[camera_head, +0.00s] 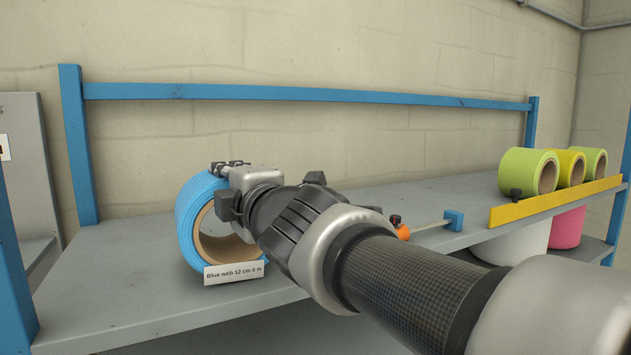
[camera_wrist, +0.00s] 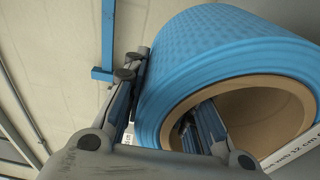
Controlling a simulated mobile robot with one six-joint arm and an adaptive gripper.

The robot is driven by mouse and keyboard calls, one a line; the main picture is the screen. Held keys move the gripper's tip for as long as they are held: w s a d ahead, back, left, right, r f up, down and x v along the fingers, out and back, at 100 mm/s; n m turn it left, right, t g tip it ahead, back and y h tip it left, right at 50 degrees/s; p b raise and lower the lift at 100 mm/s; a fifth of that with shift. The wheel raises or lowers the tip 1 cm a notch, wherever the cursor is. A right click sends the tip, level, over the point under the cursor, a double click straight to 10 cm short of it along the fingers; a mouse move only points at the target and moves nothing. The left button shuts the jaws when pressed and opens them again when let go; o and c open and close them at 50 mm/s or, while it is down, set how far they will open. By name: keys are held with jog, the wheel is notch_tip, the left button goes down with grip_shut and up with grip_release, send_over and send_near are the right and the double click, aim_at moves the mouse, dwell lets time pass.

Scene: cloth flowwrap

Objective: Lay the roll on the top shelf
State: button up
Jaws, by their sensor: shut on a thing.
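A blue roll (camera_head: 187,222) with a brown cardboard core is at the left part of the grey top shelf (camera_head: 110,285). It appears on its side, its open core facing the camera. My gripper (camera_head: 222,190) is shut on the roll's wall, one finger outside and one in the core. In the wrist view my gripper (camera_wrist: 165,105) pinches the blue roll (camera_wrist: 225,50) this way. A white label reading "Blue web 12 cm 6 m" (camera_head: 233,273) is in front of the roll's lower edge. Whether the roll touches the shelf is hard to tell.
Green and yellow rolls (camera_head: 526,172) stand at the right behind a yellow strip (camera_head: 555,202). A blue stop on a rod (camera_head: 453,220) and an orange knob (camera_head: 402,232) are mid-shelf. A blue rail (camera_head: 300,94) runs along the back. White and pink rolls (camera_head: 568,226) are below.

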jog(key=shift+f+b, duration=0.3)
jog(key=shift+f, duration=0.05)
jog(key=o, duration=1.1)
jog(key=v, duration=1.2)
